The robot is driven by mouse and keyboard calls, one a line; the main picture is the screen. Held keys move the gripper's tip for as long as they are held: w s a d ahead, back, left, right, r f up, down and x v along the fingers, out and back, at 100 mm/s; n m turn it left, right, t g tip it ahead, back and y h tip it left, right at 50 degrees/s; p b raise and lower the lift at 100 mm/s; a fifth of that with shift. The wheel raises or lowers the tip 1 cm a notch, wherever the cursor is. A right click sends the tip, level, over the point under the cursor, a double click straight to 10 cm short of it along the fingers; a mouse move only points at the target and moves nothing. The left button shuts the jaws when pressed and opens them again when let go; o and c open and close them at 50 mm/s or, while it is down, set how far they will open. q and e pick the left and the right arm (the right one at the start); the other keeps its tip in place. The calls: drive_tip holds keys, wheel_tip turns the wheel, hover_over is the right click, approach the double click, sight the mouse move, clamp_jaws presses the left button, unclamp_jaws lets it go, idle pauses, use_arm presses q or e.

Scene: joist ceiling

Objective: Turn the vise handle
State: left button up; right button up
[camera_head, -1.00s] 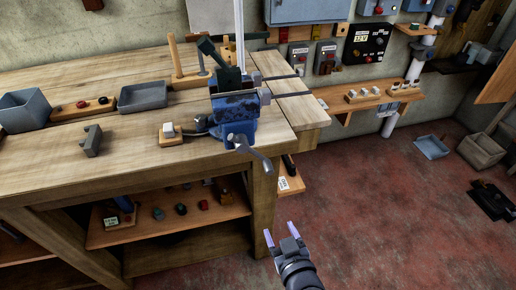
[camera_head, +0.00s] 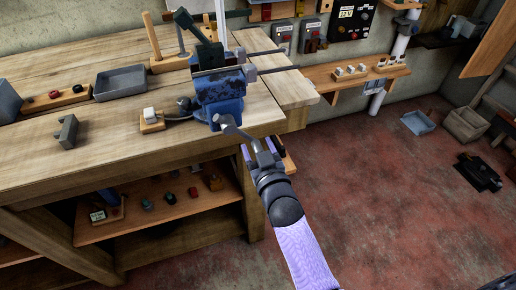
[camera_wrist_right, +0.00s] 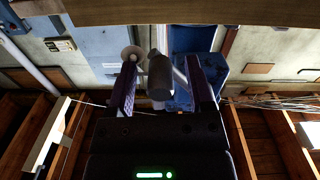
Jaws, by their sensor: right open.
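The blue vise (camera_head: 222,103) is mounted at the right front corner of the wooden workbench (camera_head: 110,140). Its grey handle (camera_head: 238,131) hangs off the front and slants down to the right. My right gripper (camera_head: 257,148) is just below and right of the handle, reaching up toward it. In the right wrist view the open fingers (camera_wrist_right: 161,64) stand either side of a dark grey cylindrical handle end (camera_wrist_right: 160,80), with the blue vise (camera_wrist_right: 205,68) behind. I cannot tell whether a finger touches the handle. My left gripper is not in view.
A grey tray (camera_head: 122,82) and a small block with a white top (camera_head: 151,118) sit on the bench left of the vise. A lower shelf (camera_head: 160,217) holds small items. A wooden wall shelf (camera_head: 355,76) is to the right. The red floor (camera_head: 380,190) has open room.

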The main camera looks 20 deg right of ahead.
clamp_jaws()
idle(1.3)
